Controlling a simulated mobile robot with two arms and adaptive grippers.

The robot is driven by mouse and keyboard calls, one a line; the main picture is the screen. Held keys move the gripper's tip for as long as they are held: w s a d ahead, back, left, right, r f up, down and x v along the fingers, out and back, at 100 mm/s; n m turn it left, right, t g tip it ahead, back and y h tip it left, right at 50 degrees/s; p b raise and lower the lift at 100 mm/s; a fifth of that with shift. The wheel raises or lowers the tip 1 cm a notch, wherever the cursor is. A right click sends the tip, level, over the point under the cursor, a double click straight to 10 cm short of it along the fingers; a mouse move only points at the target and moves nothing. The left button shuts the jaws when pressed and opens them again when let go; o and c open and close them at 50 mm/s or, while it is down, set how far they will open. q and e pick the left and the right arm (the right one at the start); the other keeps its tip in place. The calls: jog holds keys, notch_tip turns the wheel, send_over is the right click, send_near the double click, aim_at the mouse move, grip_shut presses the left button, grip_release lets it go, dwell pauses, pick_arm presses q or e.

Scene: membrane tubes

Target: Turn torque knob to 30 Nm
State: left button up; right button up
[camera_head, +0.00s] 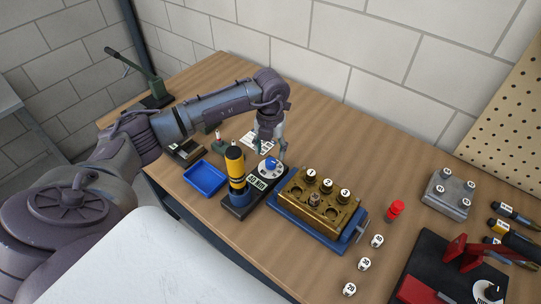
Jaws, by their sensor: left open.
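The torque knob (270,163) is a small blue knob on a round white dial (266,171). It sits on a dark base (237,203) on the wooden bench, beside an upright yellow and black tool (235,167). A white label with dark print, too small to read surely, is on the front of the base. My left gripper (270,147) points down just above and behind the knob and is open. Whether the fingers touch the knob cannot be told. The dial's setting is too small to read. My right gripper is not in view.
A brass block (297,188) with numbered posts stands in a blue tray (336,248) right of the dial. A blue bin (205,179) is left of it. A red object (395,210) and several numbered white pieces (364,264) lie farther right. A wall runs behind the bench.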

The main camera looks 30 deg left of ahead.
aim_at(271, 161)
pick_arm(q)
jog(key=shift+d+f+p, duration=0.1)
jog(key=shift+f+p, duration=0.3)
jog(key=shift+f, duration=1.9)
grip_shut()
jog(key=n, duration=0.3)
jog(key=shift+n, duration=0.4)
jog(key=shift+r+n, duration=0.1)
jog(key=shift+n, duration=1.9)
